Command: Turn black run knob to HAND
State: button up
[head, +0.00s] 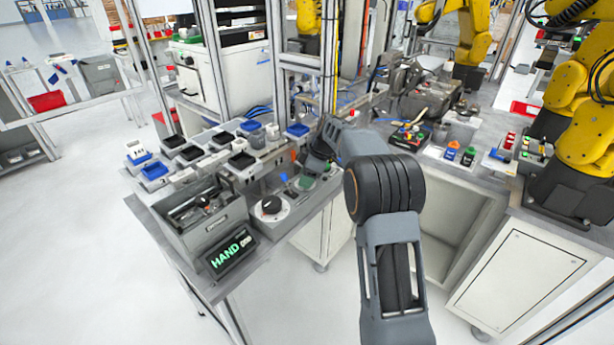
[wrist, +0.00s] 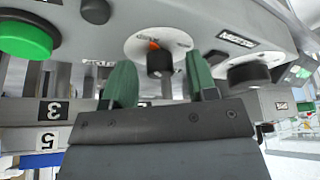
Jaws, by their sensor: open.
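In the wrist view, a black knob (wrist: 160,65) with an orange mark sits on a white round dial. A second black knob (wrist: 249,74) on a white dial is to its right. My gripper (wrist: 158,72) is open, with its green fingers on either side of the first knob in the picture; I cannot tell whether they touch it. In the head view, a black knob (head: 271,204) sits on a white dial near the bench edge. My gripper (head: 319,160) is behind and right of it, partly hidden by my arm. Which knob is the run knob is unclear.
A dark display (head: 231,254) shows green HAND text. A grey bin (head: 214,237) with loose items stands left of the dial. A green button (wrist: 27,40) and a black button (wrist: 95,11) are on the panel. Several small trays crowd the bench behind.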

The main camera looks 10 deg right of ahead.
jog(key=p+v, duration=0.1)
jog(key=v, duration=1.3)
jog(key=shift+f+m, duration=0.1)
jog(key=shift+m, duration=0.2)
jog(key=s+f+m+h, duration=0.2)
jog(key=s+f+m, duration=0.35)
jog(key=m, duration=0.35)
jog(key=s+a+m+t+h+p, duration=0.1)
jog(key=s+a+m, duration=0.1)
jog(key=s, duration=1)
jog(key=s+a+m+t+h+p, duration=0.1)
jog(key=s+a+m+p, duration=0.1)
jog(key=s, duration=1)
jog(key=shift+a, duration=0.85)
